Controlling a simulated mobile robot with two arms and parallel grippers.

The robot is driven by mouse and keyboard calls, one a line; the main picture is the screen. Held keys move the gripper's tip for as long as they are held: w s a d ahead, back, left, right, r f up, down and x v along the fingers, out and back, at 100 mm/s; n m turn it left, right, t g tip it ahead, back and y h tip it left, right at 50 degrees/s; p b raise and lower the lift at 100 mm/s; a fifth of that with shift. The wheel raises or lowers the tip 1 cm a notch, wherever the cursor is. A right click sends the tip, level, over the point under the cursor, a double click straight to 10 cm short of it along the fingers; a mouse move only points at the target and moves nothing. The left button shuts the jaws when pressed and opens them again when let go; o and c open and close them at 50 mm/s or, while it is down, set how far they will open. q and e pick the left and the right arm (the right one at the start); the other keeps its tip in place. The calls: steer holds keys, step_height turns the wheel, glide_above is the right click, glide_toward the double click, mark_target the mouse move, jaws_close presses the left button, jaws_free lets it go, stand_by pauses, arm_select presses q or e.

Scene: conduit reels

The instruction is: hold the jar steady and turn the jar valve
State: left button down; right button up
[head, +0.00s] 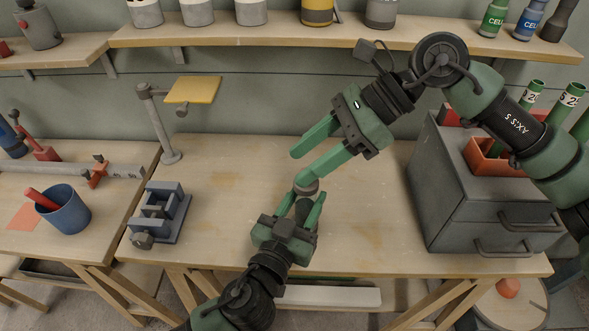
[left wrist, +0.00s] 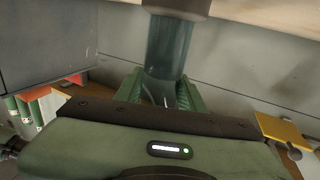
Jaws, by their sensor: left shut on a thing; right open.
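The jar (head: 306,185) shows in the head view mainly as a small round brownish top between my grippers. The valve is not clearly distinguishable from the jar's top.
A grey drawer cabinet (head: 440,200) with a red tray (head: 482,160) of green tubes stands at right. A small vise (head: 160,212) and a stand with a yellow plate (head: 193,89) are at left. A shelf (head: 230,36) with canisters runs above.

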steer(key=s+d+f+m+t+y, duration=0.2)
steer(key=d+f+m+t+y, duration=0.5)
steer(key=t, duration=0.4)
steer(key=shift+m+h, duration=0.3)
steer(key=x, duration=0.5)
steer(key=r+x, duration=0.1)
steer(key=x, duration=0.1)
steer(key=shift+w+a, duration=0.2)
steer(key=shift+w, duration=0.15)
steer(key=x, duration=0.3)
steer(key=shift+w+a+f, duration=0.1)
steer(key=shift+a+f, duration=0.1)
steer(key=shift+a, duration=0.1)
jaws_close()
